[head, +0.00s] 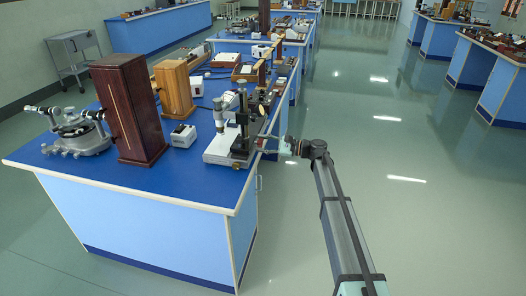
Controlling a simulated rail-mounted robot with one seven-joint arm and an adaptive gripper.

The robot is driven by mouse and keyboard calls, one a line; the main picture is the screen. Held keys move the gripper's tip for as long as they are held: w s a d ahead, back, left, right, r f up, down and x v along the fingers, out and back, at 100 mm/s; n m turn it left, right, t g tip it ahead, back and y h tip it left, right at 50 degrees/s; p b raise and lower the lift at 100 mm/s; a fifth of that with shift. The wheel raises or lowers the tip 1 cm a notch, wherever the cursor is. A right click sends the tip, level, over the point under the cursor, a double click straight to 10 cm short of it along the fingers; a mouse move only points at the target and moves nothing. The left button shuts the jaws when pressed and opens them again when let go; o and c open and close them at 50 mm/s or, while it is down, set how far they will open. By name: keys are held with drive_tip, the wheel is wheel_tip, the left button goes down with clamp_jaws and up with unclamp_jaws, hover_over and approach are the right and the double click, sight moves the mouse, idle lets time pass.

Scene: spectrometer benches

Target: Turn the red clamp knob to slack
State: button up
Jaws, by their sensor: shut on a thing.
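A measuring microscope (222,148) with a white base and a dark upright stand is at the right edge of the near blue bench (110,182). My gripper (268,148) reaches in from the right, at the right side of the stand. It is shut on a small part there, where a trace of red shows; this fits the red clamp knob (262,141). The knob is tiny in this view and partly hidden by the fingers, so its turn angle cannot be read.
More instruments crowd the bench behind. The floor on the right (430,200) is clear.

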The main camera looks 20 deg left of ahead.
drive_tip(key=n+b, duration=0.3)
drive_tip(key=b, duration=0.1)
drive_tip(key=n+b, duration=0.1)
drive_tip(key=n, duration=0.1)
drive_tip(key=shift+f+n+b, duration=0.25)
drive_tip(key=shift+n+b, duration=0.05)
drive_tip(key=shift+b, duration=0.1)
drive_tip(key=n+b, duration=0.4)
drive_tip(key=shift+r, duration=0.2)
drive_tip(key=shift+n, duration=0.3)
drive_tip(key=o, duration=1.2)
drive_tip(key=shift+a, duration=0.1)
drive_tip(key=shift+c, duration=0.2)
drive_tip(key=w+d, duration=0.1)
drive_tip(key=d, duration=1.1)
drive_tip(key=shift+w, duration=0.3)
